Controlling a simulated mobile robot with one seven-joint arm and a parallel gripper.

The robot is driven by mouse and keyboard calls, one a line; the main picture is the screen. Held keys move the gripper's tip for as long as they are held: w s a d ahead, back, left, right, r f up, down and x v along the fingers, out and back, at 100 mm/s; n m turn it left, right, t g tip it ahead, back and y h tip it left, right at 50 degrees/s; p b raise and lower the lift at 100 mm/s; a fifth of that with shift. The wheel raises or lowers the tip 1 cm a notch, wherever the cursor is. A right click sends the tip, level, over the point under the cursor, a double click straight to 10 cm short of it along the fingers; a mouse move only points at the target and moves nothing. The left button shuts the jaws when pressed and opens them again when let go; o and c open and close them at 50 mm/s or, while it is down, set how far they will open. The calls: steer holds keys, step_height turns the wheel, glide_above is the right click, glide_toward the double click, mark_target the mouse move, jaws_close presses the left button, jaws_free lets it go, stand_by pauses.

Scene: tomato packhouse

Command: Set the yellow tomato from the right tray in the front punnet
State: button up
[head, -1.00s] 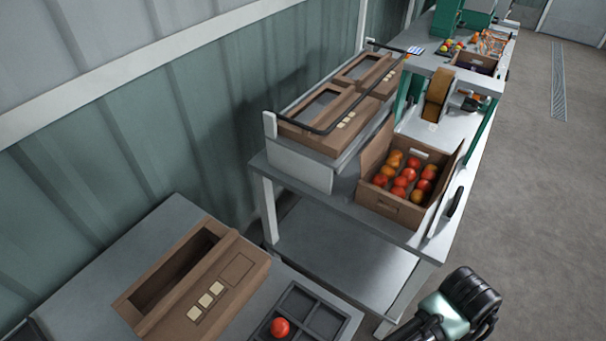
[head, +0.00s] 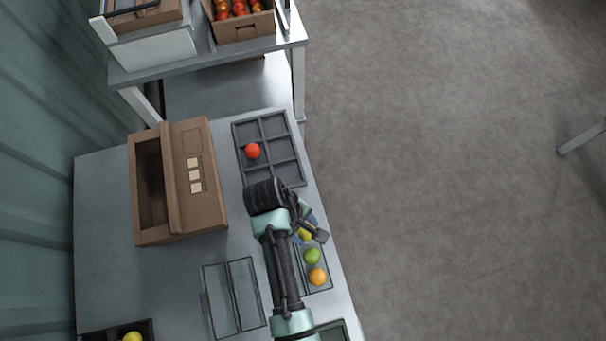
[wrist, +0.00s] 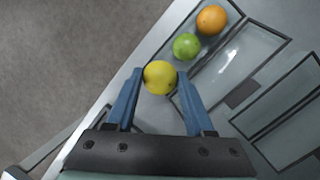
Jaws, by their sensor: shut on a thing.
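My gripper (wrist: 160,73) is shut on a yellow tomato (wrist: 159,79), one blue finger on each side of it. The yellow tomato also shows partly in the head view (head: 304,235), below my gripper (head: 309,229). It lines up with a green tomato (head: 312,256) and an orange tomato (head: 317,276) in a clear, dark-edged punnet (head: 331,274) by the table's right edge. The yellow tomato is at the row's end, close to the green one. I cannot tell whether it rests on the bottom or hangs above it.
A second clear punnet (head: 247,291) to the left looks empty. A grey compartment tray (head: 278,130) holds a red tomato (head: 253,151). A brown carton (head: 205,178) stands left of it. A dark tray (head: 92,338) with another yellow tomato (head: 132,337) is at lower left.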

steer(key=shift+s+f+n, duration=0.15)
steer(key=shift+f+n, duration=0.15)
steer(key=shift+f, duration=0.05)
step_height(320, 180, down, 4)
steer(key=b, duration=0.4)
steer(key=shift+r+b, duration=0.15)
steer(key=shift+b, duration=0.2)
steer(key=shift+s+r+p, duration=0.2)
steer(key=shift+p, duration=0.25)
steer(key=shift+f, duration=0.15)
steer(key=o, duration=1)
steer(key=c, duration=0.4)
steer(key=shift+o, duration=0.3)
